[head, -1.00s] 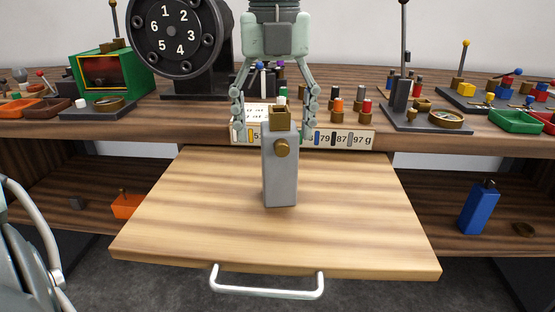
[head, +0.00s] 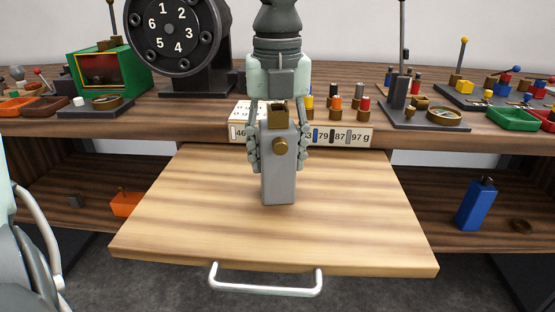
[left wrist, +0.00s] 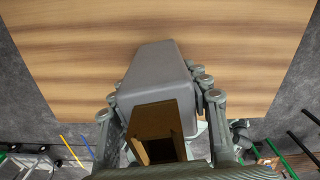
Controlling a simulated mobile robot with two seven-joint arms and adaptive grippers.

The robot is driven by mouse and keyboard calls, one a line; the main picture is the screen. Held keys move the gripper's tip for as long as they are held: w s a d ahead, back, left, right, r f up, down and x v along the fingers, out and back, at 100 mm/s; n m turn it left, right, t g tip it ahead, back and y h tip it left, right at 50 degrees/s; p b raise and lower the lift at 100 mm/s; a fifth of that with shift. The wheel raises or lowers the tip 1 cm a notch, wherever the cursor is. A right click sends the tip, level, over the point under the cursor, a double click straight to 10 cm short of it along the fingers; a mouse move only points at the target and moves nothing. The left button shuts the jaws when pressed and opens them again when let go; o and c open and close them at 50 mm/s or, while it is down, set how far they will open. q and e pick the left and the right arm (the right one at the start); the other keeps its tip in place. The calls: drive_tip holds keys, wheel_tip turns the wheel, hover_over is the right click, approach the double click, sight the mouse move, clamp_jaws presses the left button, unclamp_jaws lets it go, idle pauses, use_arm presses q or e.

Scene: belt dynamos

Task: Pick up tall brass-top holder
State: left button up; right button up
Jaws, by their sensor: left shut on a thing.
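The tall brass-top holder is a grey upright block (head: 279,183) with a brass knob on its front and an open square brass top. It stands on the pulled-out wooden board (head: 180,235), near its middle. My left gripper (head: 278,150) comes down from above, with its fingers on both sides of the holder's upper part, shut on it. In the left wrist view the holder (left wrist: 155,85) sits between the two fingers (left wrist: 160,107), its hollow brass top facing the camera. My right gripper is not in view.
The shelf behind holds a numbered black dial (head: 170,30), a green box (head: 112,72), several coloured pegs and a number strip (head: 345,135). A blue block (head: 475,206) stands at right on the lower shelf. The board around the holder is clear.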

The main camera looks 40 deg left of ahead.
use_arm(q)
drive_tip(key=c, duration=0.7)
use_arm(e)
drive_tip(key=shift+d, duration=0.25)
use_arm(q)
drive_tip(key=shift+r, duration=0.1)
drive_tip(key=shift+r+p, duration=0.45)
drive_tip(key=shift+r, duration=8.5)
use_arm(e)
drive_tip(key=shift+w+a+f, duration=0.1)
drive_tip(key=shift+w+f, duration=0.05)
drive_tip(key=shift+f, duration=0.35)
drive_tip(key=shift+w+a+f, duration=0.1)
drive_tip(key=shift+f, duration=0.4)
